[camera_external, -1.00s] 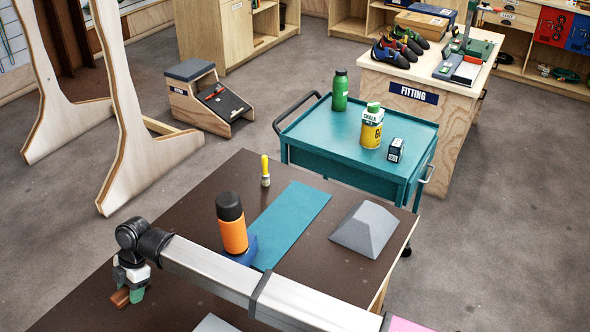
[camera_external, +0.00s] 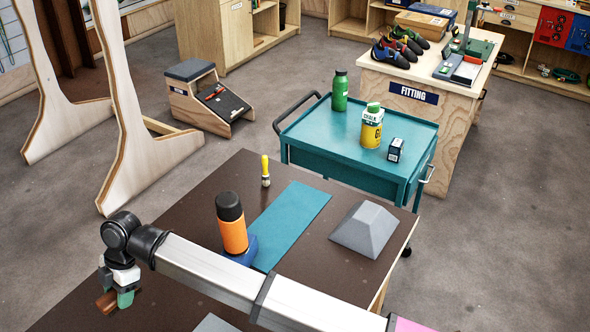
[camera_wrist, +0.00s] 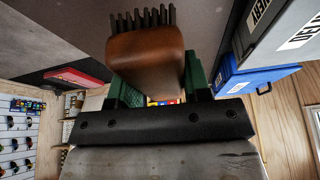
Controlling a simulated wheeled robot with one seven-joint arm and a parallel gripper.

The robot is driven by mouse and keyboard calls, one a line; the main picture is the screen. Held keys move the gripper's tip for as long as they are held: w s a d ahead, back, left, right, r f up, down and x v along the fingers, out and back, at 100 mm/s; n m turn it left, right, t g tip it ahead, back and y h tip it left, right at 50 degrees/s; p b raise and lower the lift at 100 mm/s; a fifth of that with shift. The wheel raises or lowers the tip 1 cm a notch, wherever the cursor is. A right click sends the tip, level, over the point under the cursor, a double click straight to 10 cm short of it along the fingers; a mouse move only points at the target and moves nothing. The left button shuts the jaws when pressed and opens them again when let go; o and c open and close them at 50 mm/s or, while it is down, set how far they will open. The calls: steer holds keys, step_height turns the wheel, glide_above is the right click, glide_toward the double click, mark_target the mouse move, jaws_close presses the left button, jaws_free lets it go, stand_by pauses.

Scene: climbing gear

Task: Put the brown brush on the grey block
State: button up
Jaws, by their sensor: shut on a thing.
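The brown brush (camera_external: 106,302) is held in my gripper (camera_external: 119,298) above the left part of the dark table in the external view. In the wrist view the brush (camera_wrist: 146,58) shows its smooth brown back and a row of dark bristles. The green fingers of my gripper (camera_wrist: 155,90) are shut on it. A grey block (camera_external: 365,227) with sloping sides and a flat top stands on the right part of the table, well away from my gripper.
An orange bottle (camera_external: 233,228) with a black lid stands by a blue thing (camera_external: 243,250), between my gripper and the block. A teal mat (camera_external: 292,220) lies on the dark table (camera_external: 190,215). A yellow-handled brush (camera_external: 265,170) stands behind. A teal cart (camera_external: 330,130) adjoins the far side.

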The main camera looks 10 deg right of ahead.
step_height(320, 180, up, 15)
steer(key=m+t, duration=0.6)
steer(key=m, duration=1.1)
glide_above(365, 210)
steer(key=f, duration=1.8)
steer(key=shift+s+d, duration=0.35)
steer(key=shift+f, duration=2.05)
steer(key=shift+f, duration=0.2)
steer(key=o, duration=0.9)
